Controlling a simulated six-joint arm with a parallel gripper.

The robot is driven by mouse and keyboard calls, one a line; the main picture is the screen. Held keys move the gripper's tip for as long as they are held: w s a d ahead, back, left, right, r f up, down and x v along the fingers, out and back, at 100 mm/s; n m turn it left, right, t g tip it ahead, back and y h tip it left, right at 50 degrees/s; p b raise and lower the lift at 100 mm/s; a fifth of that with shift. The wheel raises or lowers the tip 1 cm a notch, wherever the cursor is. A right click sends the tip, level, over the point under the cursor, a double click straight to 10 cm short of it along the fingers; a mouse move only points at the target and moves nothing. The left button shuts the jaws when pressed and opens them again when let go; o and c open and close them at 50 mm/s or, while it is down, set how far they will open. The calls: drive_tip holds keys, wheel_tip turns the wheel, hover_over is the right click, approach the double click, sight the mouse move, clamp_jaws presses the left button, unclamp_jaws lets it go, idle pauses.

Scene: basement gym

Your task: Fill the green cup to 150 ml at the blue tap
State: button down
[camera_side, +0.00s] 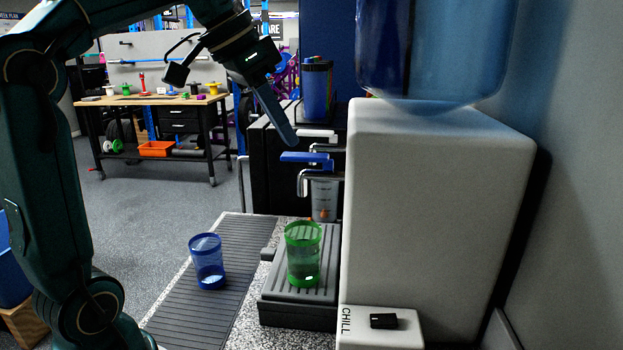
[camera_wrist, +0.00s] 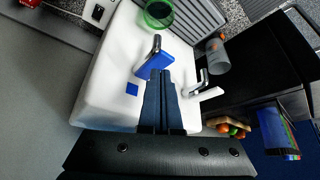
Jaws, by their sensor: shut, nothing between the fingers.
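The green cup (camera_side: 303,262) stands upright on the grey drip tray under the blue tap. It looks to hold clear liquid to roughly half; I cannot read a volume. The cup's rim also shows at the top of the wrist view (camera_wrist: 158,14). The blue tap has a blue lever (camera_side: 304,157) above a metal spout; I see no clear stream. The lever also shows in the wrist view (camera_wrist: 155,62), just beyond my fingertips. My gripper (camera_side: 290,140) is shut and empty, its tips just above the lever; I cannot tell whether they touch.
A blue cup (camera_side: 207,262) stands on the ribbed mat (camera_side: 185,310) to the left. The white dispenser (camera_side: 430,190) with its large bottle fills the right. A white-levered tap (camera_wrist: 205,94) is beside the blue one, with a clear container (camera_side: 324,200) below.

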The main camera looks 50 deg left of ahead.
idle(0.3)
drive_tip(key=shift+f, duration=1.05)
drive_tip(key=shift+r, duration=2)
